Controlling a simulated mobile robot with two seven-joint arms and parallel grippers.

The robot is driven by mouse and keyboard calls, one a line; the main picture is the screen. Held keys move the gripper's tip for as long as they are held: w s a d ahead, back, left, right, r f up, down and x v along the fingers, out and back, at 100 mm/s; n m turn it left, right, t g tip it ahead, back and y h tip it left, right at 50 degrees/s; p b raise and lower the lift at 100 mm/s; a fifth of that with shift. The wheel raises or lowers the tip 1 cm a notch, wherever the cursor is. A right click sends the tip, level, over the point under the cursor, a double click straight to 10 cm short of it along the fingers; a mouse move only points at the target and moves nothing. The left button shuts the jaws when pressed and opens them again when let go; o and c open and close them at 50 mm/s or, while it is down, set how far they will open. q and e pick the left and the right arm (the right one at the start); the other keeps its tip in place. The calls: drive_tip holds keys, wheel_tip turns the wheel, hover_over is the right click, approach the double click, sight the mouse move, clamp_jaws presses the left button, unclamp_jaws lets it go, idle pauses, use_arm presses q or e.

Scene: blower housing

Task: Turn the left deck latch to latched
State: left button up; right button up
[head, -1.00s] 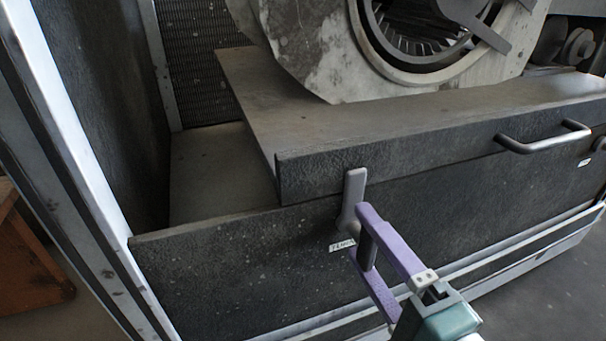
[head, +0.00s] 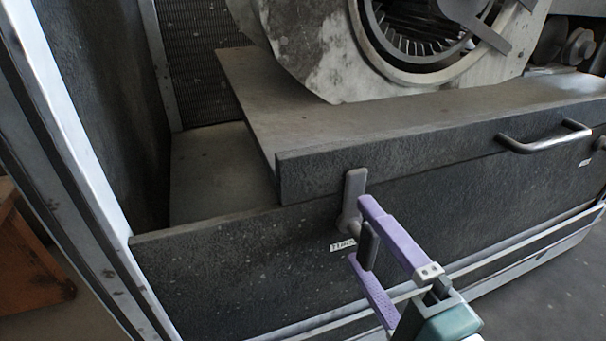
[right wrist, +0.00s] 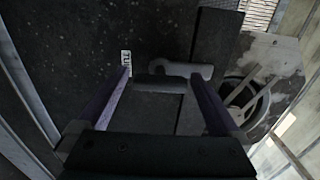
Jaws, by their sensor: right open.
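The left deck latch (head: 354,192) is a grey lever on the front of the housing. Its upper arm stands nearly upright across the seam between the deck edge and the front panel. A dark block (head: 369,246), seemingly the latch's grip, shows between my right gripper's fingers. My right gripper (head: 360,232) is open, its purple fingers above and below that block, with no clear grip on it. In the right wrist view the latch (right wrist: 200,71) lies sideways between the fingertips (right wrist: 160,79). My left gripper is not in view.
A small white label (head: 342,245) sits on the front panel (head: 240,265) beside the latch. The deck (head: 400,120) carries the blower (head: 320,50), and a bar handle (head: 545,140) sticks out at right. A pale frame post (head: 75,150) stands at left.

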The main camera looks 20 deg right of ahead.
drive_tip(key=s+p, duration=0.2)
drive_tip(key=s, duration=0.8)
drive_tip(key=shift+d+p, duration=0.15)
drive_tip(key=shift+p, duration=0.2)
drive_tip(key=shift+w, duration=0.1)
